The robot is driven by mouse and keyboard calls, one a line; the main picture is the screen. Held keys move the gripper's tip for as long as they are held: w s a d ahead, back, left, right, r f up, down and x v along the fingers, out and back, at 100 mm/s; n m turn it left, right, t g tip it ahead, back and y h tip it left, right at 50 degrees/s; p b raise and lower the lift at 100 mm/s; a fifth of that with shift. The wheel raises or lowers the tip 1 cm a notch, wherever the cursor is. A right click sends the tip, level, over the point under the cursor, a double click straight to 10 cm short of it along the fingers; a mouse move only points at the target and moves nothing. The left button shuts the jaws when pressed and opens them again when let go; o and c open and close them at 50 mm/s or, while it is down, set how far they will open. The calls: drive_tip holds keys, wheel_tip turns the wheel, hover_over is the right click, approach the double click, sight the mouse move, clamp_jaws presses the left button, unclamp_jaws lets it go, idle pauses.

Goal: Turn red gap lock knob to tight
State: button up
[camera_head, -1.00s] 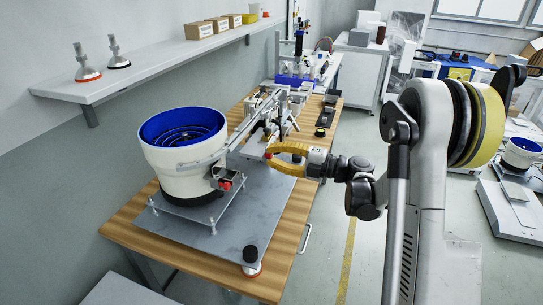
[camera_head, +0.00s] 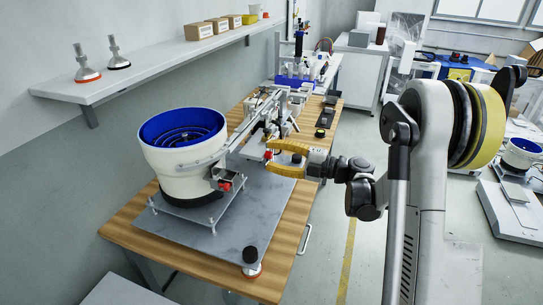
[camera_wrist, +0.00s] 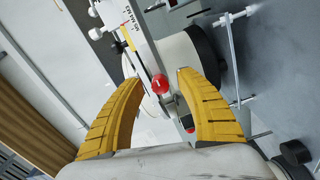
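A round red knob (camera_wrist: 160,84) with a pale mark shows in the wrist view, on the pale rail side of the feeder. My gripper (camera_wrist: 160,79) is open, with one yellow finger on each side of the knob and gaps between. Whether the fingertips are level with it in depth I cannot tell. In the head view my gripper (camera_head: 271,156) points left at the rail mechanism, with a small red knob (camera_head: 268,155) at its tips. Another red part (camera_head: 225,186) sits on the bowl's side; I cannot read any tight marking.
A white bowl feeder (camera_head: 183,175) with a blue inside stands on a grey plate (camera_head: 260,210) on the wooden table (camera_head: 290,235). The feeder's rail (camera_head: 245,128) runs close beside my gripper. A shelf (camera_head: 150,80) lines the wall.

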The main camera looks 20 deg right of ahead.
drive_tip(key=v, duration=1.2)
drive_tip(key=w+d+r+m+t+h, duration=0.1)
drive_tip(key=w+r+m+t+h, duration=0.1)
drive_tip(key=r+m+t+h, duration=0.75)
drive_tip(key=w+d+r+m+t+h, duration=0.1)
drive_tip(key=w+r+m+h, duration=0.35)
drive_tip(key=r, duration=0.95)
drive_tip(key=s+a+f+m+g, duration=0.4)
drive_tip(key=s+f, duration=0.4)
drive_tip(key=s, duration=0.1)
drive_tip(key=s+a+f+m+g, duration=0.4)
drive_tip(key=s+f, duration=0.3)
drive_tip(key=s, duration=0.3)
drive_tip(key=s+a+f+m+g, duration=0.4)
drive_tip(key=s+f+g, duration=0.2)
drive_tip(key=s+f, duration=0.2)
drive_tip(key=shift+s+a+f+h, duration=0.2)
drive_tip(key=shift+s+f+h, duration=0.15)
drive_tip(key=shift+s, duration=0.65)
